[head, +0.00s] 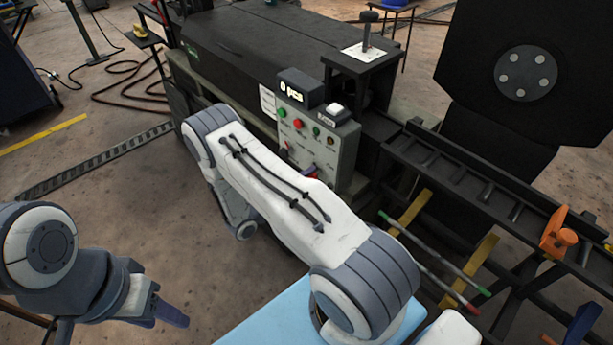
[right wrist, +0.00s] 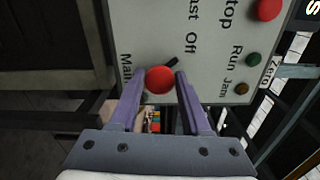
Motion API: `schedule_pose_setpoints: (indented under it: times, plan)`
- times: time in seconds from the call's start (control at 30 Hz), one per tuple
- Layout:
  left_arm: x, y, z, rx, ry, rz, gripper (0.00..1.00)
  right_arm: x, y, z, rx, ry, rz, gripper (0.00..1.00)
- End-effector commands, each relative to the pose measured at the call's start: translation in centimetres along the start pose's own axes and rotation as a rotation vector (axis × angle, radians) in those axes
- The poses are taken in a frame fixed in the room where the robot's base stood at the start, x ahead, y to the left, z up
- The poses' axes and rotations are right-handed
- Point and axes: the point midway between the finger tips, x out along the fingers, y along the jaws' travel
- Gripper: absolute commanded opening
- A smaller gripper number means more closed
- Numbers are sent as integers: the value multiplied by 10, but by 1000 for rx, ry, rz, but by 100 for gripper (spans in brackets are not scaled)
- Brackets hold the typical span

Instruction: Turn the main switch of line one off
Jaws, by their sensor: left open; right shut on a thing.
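The control panel (head: 345,150) stands on the machine's front, with coloured buttons and a lit display. My right arm reaches to its lower part, and the arm hides most of my right gripper in the head view. In the right wrist view my right gripper (right wrist: 160,92) has its purple fingers shut on a round red switch knob (right wrist: 160,79) beside the label "Main". A short black mark or lever shows at the knob's edge, on the side toward the word "Off". My left gripper (head: 168,309) is open and empty at the lower left, away from the panel.
Other buttons (right wrist: 254,60) sit on the panel near the "Run" and "Jam" labels. A dark conveyor frame (head: 455,165) with an orange clamp (head: 557,236) extends right. A light blue surface (head: 275,318) lies below my right arm. Floor at left is mostly open, with a cable track (head: 95,162).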

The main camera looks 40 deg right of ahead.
Motion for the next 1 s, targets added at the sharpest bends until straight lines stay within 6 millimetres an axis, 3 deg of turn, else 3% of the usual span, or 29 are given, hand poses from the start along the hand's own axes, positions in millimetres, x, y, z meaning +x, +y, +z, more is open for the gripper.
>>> schedule_pose_setpoints:
  times: [0.3,0.77,0.8,0.87,1.0]
  plan:
    - [-2,0,0,0,0,0,50,-1,2,0,-98,-3,3,0]
    - [-2,0,0,0,0,0,50,-1,2,0,-111,-3,3,0]
    - [-2,0,0,0,0,0,50,-1,2,0,-111,-3,3,51]
    - [-2,0,0,0,0,0,50,-1,2,0,-111,-3,3,74]
    - [-2,0,0,0,0,0,50,0,1,0,-110,-1,2,75]
